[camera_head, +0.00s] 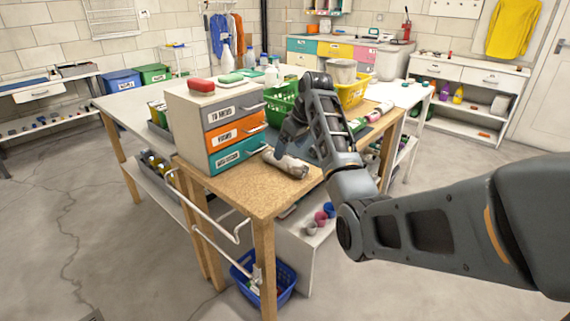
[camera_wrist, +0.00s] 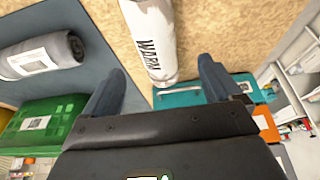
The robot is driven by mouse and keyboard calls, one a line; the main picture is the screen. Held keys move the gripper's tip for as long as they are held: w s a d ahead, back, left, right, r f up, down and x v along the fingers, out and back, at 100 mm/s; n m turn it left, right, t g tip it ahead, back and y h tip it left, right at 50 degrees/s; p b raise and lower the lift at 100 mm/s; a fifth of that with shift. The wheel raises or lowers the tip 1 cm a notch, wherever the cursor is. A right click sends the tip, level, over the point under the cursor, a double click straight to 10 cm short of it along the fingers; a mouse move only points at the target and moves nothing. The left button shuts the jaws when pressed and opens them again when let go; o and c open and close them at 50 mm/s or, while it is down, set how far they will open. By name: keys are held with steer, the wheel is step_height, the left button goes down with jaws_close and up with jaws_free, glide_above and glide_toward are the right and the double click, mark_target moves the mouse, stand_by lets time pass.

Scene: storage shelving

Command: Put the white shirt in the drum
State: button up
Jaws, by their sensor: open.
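A white roll (camera_head: 285,163), which looks like the rolled white shirt, lies on the wooden table in front of the drawer unit. In the wrist view the white roll (camera_wrist: 150,35) has dark lettering, and its near end lies ahead of the fingers. My gripper (camera_wrist: 162,68) is open above the table, with one finger on each side of the roll's line and nothing held. In the head view my gripper (camera_head: 284,145) is partly hidden by my wrist, just above the roll. I cannot tell which container is the drum.
A drawer unit (camera_head: 211,128) stands left of the roll; its teal drawer (camera_wrist: 190,91) is close to my fingers. A grey roll (camera_wrist: 45,55) lies on a grey mat near a green crate (camera_wrist: 40,122). A yellow crate (camera_head: 352,94) and a blue basket (camera_head: 271,282) are nearby.

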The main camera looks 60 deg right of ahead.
mark_target(287, 157)
steer(key=x, duration=0.5)
steer(key=shift+f, duration=0.25)
steer(key=c, duration=1.3)
steer(key=shift+r, duration=0.1)
steer(key=shift+c, duration=0.2)
